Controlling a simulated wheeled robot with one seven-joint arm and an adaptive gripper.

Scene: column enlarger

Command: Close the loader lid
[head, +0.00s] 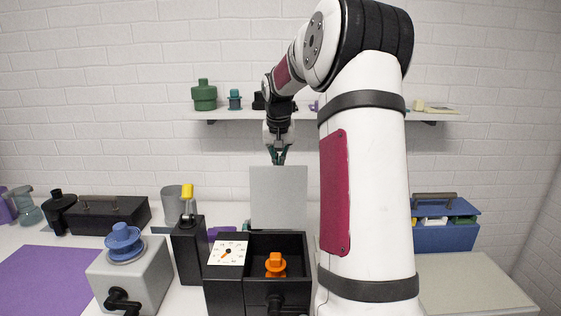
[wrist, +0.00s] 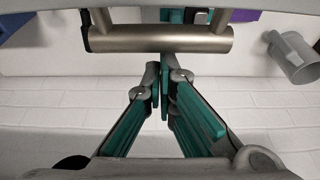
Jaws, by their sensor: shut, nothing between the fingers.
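The loader lid (head: 278,197) is a flat grey panel standing upright, open, at the back of the black loader box (head: 277,285). My gripper (head: 278,160) is at the lid's top edge in the head view, its fingertips partly hidden there. In the wrist view my gripper (wrist: 163,66) has its teal fingers shut with nothing between them. The fingertips are close to a metal bar handle (wrist: 160,40), which appears to be on the lid's wall-facing side. I cannot tell whether they touch it.
An orange knob (head: 275,264) shows inside the box. A dial (head: 228,252) and a black post with a yellow-tipped lever (head: 187,192) stand to the left. A grey cup (head: 172,204) is behind them. A shelf (head: 230,115) runs along the wall behind my gripper.

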